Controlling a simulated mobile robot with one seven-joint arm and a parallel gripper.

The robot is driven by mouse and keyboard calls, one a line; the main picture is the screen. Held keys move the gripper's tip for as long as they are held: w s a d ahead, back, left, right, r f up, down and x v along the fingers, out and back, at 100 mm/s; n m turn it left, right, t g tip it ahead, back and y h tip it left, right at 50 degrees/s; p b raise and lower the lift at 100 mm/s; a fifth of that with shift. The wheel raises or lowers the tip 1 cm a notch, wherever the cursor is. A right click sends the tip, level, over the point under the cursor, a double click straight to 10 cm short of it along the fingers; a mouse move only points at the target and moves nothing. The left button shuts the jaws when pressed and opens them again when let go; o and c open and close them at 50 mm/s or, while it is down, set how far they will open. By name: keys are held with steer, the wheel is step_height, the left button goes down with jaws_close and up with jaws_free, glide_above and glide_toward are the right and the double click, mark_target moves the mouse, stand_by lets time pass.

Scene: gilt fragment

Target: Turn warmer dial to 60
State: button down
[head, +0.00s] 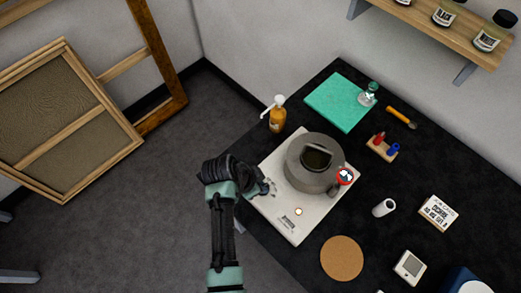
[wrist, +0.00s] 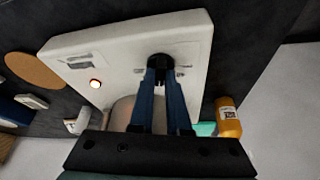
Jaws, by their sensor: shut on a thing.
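The warmer is a white box (head: 270,212) at the left edge of the black table, with a lit orange lamp (head: 298,211) and a small grey label (head: 290,222). It fills the upper part of the wrist view (wrist: 120,48). My gripper (wrist: 161,72) is shut on the black warmer dial (wrist: 160,60), one blue finger on each side of it. The dial's marks and the number 60 are not readable. In the head view my gripper (head: 264,188) is at the warmer's left side and largely hides the dial.
An amber pump bottle (head: 277,118) stands behind. A green mat (head: 338,102) and cork disc (head: 342,258) lie nearby.

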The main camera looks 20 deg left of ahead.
steer(key=c, duration=0.9)
jaws_free()
steer(key=b+v, duration=0.1)
steer(key=v, duration=1.2)
steer(key=shift+b, duration=0.3)
